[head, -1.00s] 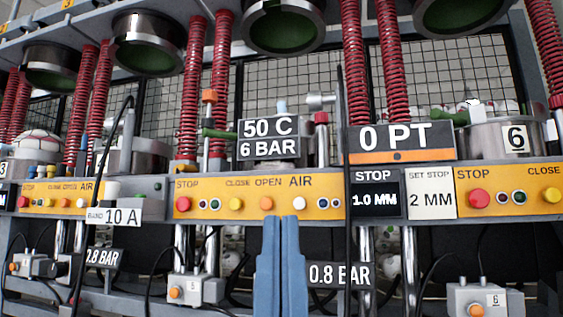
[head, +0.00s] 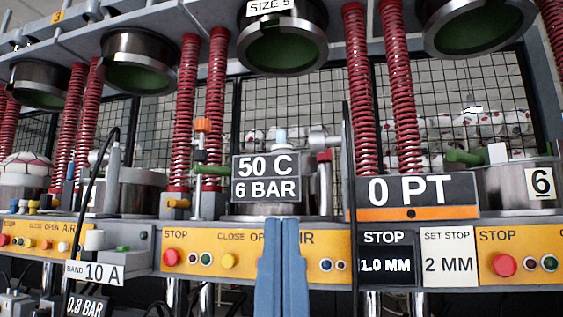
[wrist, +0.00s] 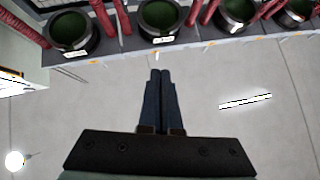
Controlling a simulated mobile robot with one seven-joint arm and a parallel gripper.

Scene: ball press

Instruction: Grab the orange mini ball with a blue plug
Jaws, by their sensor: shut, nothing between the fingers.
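I cannot make out an orange mini ball with a blue plug in either view. My gripper (head: 283,222) shows as two blue fingers at the bottom middle of the head view, pressed together and empty, in front of the press's yellow control panel. In the wrist view my gripper (wrist: 160,74) points up toward the press rings, its fingers together with nothing between them. The fingers hide part of the "CLOSE OPEN AIR" panel.
The ball press has a yellow button panel (head: 195,250), a "50 C 6 BAR" sign (head: 265,178), a "0 PT" sign (head: 417,193) and red coiled hoses (head: 186,115). Dark green-lined rings (head: 283,48) hang above. A thin black cable runs vertically right of my gripper.

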